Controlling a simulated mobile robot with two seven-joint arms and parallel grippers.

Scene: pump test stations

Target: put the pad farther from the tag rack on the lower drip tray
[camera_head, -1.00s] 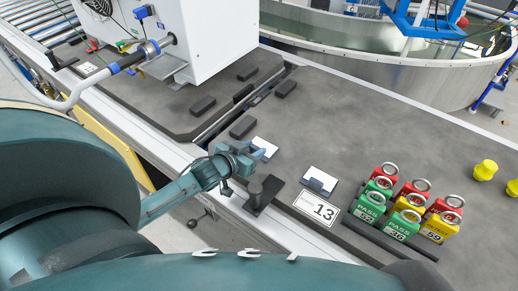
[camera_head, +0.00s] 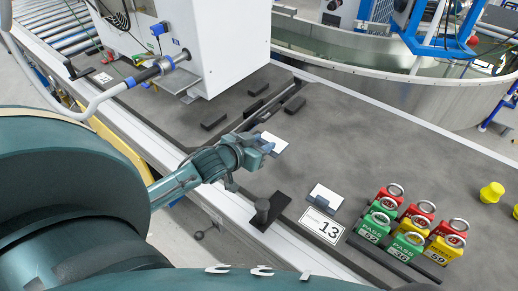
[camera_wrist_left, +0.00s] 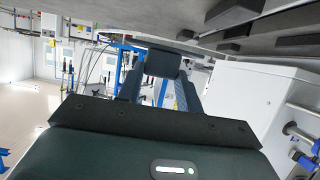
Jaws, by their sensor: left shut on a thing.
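My left gripper (camera_head: 266,147) is shut on a white pad (camera_head: 274,139), held over the grey surface beyond the black post. In the left wrist view the fingers (camera_wrist_left: 162,82) close on a dark block (camera_wrist_left: 162,62), which looks like the pad's grip. A second white pad (camera_head: 328,192) with a dark grip lies beside the "13" card, next to the tag rack (camera_head: 368,249) with its red, green and yellow tags. I cannot tell which grey surface is the lower drip tray. My right gripper is not in view.
A white cabinet (camera_head: 230,40) with a hose stands at the back left. Dark blocks (camera_head: 213,119) lie on the left surface near the gap. Yellow knobs (camera_head: 491,192) are at the right. The middle of the right surface is clear.

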